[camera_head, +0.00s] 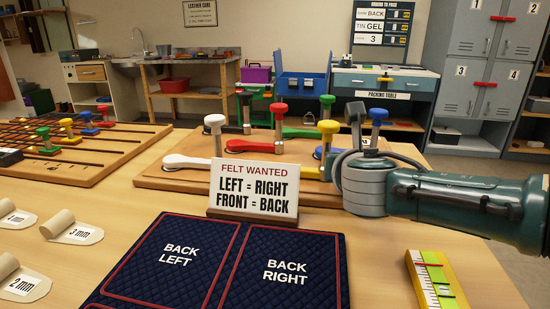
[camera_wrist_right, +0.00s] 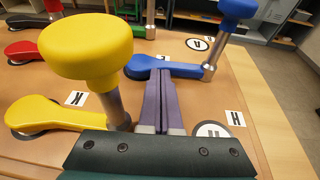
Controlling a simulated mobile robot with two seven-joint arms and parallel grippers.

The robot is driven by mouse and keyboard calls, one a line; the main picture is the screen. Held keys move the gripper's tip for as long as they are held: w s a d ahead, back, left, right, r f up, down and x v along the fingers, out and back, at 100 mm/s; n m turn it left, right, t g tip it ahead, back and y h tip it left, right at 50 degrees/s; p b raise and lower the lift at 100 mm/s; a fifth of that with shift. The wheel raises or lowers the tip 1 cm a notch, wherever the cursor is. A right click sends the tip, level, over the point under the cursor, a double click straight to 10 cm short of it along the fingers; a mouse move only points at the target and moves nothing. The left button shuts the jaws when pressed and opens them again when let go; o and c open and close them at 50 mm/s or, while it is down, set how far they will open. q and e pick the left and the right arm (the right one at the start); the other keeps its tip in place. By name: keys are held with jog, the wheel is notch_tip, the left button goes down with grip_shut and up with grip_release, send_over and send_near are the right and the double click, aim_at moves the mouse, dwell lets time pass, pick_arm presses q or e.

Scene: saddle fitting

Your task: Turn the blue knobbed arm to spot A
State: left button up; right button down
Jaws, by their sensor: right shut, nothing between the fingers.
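The blue knobbed arm (camera_wrist_right: 185,70) lies on the wooden board beyond my right gripper, with its tall blue knob (camera_wrist_right: 238,9) at the right end. In the head view the blue knob (camera_head: 378,114) stands just right of my gripper, and the arm is mostly hidden. My right gripper (camera_wrist_right: 161,78) is shut and empty; its fingers overlap the blue arm's near edge in the wrist view, and I cannot tell whether they touch. A round lettered spot (camera_wrist_right: 199,43) lies behind the blue arm; its letter is hard to read. Another round spot (camera_wrist_right: 212,130) is partly hidden by my gripper.
A yellow knobbed arm (camera_wrist_right: 85,52) stands close left of my gripper. Red (camera_head: 281,110), green (camera_head: 327,102) and white (camera_head: 214,122) knobs share the board. A felt sign (camera_head: 255,188) stands in front.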

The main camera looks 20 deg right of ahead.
pick_arm(q)
jog(key=shift+w+r, duration=0.1)
jog(key=shift+w, duration=0.2)
pick_arm(e)
jog(key=shift+w+d, duration=0.15)
jog(key=shift+w, duration=0.2)
pick_arm(q)
jog(key=shift+d, duration=0.15)
jog(key=shift+r, duration=0.1)
